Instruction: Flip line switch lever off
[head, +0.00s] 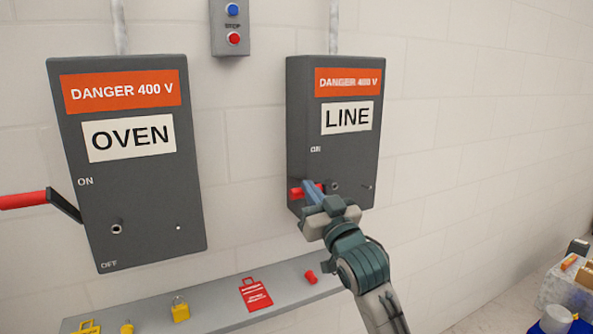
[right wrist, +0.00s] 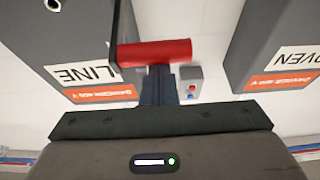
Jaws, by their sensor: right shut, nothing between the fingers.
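The grey LINE switch box (head: 335,85) hangs on the wall at the middle right. Its lever has a red handle (head: 296,193), at the box's lower left side, below the small ON mark. My right gripper (head: 313,192) is shut and empty. Its fingertips are in front of the handle and hide part of it. In the right wrist view the red handle (right wrist: 155,53) lies across the closed finger tips (right wrist: 158,72). I cannot tell whether they touch. The LINE label (right wrist: 86,73) shows upside down there. My left gripper is not in view.
The OVEN box (head: 125,200) is to the left, with its red-handled lever (head: 25,200) sticking out left. A stop button box (head: 231,28) is above, between them. A shelf (head: 215,310) below holds yellow padlocks (head: 180,309), a red tag (head: 255,294) and a red piece (head: 310,277).

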